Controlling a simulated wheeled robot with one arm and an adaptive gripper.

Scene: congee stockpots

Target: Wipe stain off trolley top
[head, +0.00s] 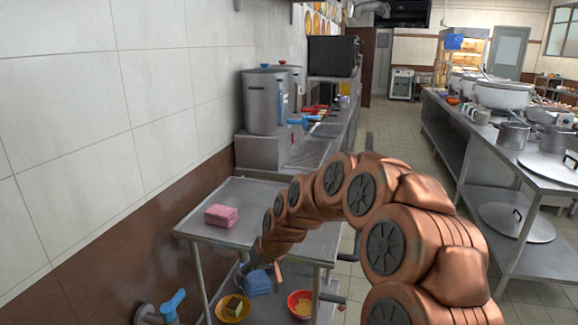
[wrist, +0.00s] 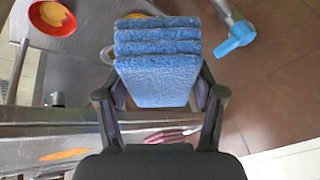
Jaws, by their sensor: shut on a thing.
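My gripper (wrist: 161,92) is shut on a folded blue cloth (wrist: 158,78), with one finger on each side of it. The cloth also shows in the head view (head: 257,283), low beside the trolley and below the level of its top. An orange stain (wrist: 63,155) lies on the trolley top in the lower left of the wrist view. In the head view the trolley top (head: 222,190) is partly covered by my arm, and the stain does not show. A folded pink cloth (head: 221,215) sits on the trolley top; its edge shows in the wrist view (wrist: 172,135).
A blue-handled tap (head: 172,306) is at the lower left. A tiled wall borders the left; a steel counter (head: 525,150) stands right.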

